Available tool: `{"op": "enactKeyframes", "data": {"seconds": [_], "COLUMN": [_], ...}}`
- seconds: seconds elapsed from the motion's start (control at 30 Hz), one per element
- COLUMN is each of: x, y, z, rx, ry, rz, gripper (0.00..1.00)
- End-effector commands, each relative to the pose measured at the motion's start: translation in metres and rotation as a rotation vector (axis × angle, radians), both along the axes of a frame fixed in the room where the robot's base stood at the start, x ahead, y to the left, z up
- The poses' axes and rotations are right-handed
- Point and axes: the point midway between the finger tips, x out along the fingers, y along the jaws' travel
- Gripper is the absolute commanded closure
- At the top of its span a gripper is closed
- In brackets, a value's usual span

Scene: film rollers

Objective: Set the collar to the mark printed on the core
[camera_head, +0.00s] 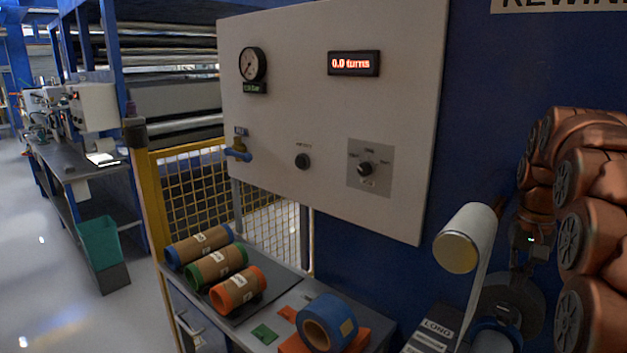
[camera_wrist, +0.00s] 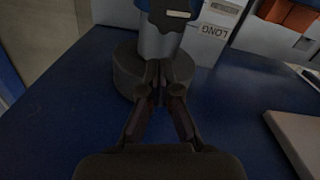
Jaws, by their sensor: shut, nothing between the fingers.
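My gripper (camera_wrist: 165,68) is shut and empty in the wrist view, its fingertips together in front of a grey cylinder (camera_wrist: 158,44) on a dark round base (camera_wrist: 128,78). A blue ring (camera_wrist: 170,20) with a pale patch is around the cylinder at the top edge; I cannot tell if it is the collar. I cannot tell whether the fingertips touch the cylinder. In the head view, a blue round part (camera_head: 495,337) is cut off at the bottom edge below a grey disc. No printed mark is clearly readable.
Cardboard cores with blue (camera_head: 200,244), green (camera_head: 216,262) and orange (camera_head: 238,288) ends lie on a dark tray. A blue roll (camera_head: 328,322) sits on an orange holder. A white roller (camera_head: 467,238) and a LONG label (camera_head: 437,328) are at right. The panel display (camera_head: 353,63) reads 0.0.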

Motion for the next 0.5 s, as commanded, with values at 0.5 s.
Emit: {"op": "enactKeyframes", "data": {"seconds": [0.5], "x": [0.0], "y": [0.0], "z": [0.044], "rx": [-0.002], "ry": [-0.001], "rz": [-0.001], "gripper": [1.0]}}
